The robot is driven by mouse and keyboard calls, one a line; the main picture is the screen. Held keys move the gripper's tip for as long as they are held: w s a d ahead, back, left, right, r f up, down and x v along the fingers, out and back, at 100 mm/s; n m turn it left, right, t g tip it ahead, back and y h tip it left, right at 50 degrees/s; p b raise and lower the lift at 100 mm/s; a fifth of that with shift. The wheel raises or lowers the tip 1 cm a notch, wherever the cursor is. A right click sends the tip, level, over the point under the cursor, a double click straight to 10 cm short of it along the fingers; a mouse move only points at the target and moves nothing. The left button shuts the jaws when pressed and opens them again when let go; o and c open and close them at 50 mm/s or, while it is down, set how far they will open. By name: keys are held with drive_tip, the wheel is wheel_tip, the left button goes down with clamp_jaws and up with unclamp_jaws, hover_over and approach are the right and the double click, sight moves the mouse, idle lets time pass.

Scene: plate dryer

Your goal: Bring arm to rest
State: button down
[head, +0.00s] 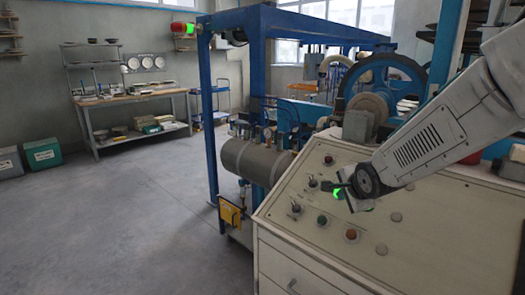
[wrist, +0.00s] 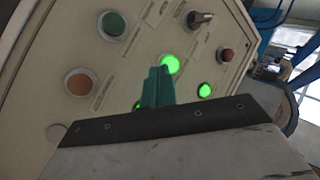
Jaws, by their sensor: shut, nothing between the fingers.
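My gripper (head: 341,187) is in front of the sloped cream control panel (head: 290,185) in the head view, with my grey arm reaching in from the right. In the wrist view my gripper (wrist: 157,75) shows as dark green fingers, closed together and empty, close to a lit green button (wrist: 169,64). I cannot tell whether the tips touch it. Another lit green button (wrist: 205,90) is to the right, and a small green glow shows at the left of the fingers. A dark green button (wrist: 113,23), an orange button (wrist: 79,84) and a red button (wrist: 227,55) are around them.
A blue frame (head: 208,110) with a green-lit lamp stands behind the panel, near a grey cylinder (head: 245,160) and a large blue wheel (head: 385,80). A workbench (head: 135,120) and bins (head: 42,151) are at the far left. The floor at left is clear.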

drive_tip(key=s+r+n+g, duration=0.2)
drive_tip(key=s+n, duration=0.3)
drive_tip(key=s, duration=0.7)
drive_tip(key=s+d+r+n+g, duration=0.1)
drive_tip(key=s+n, duration=0.4)
drive_tip(key=s, duration=0.7)
drive_tip(key=s+r+n+g, duration=0.3)
drive_tip(key=s+n+g, duration=0.2)
drive_tip(key=s, duration=0.7)
drive_tip(key=shift+s+d+r+h, duration=0.15)
drive_tip(key=shift+d+r+h, duration=0.15)
drive_tip(key=shift+d, duration=0.1)
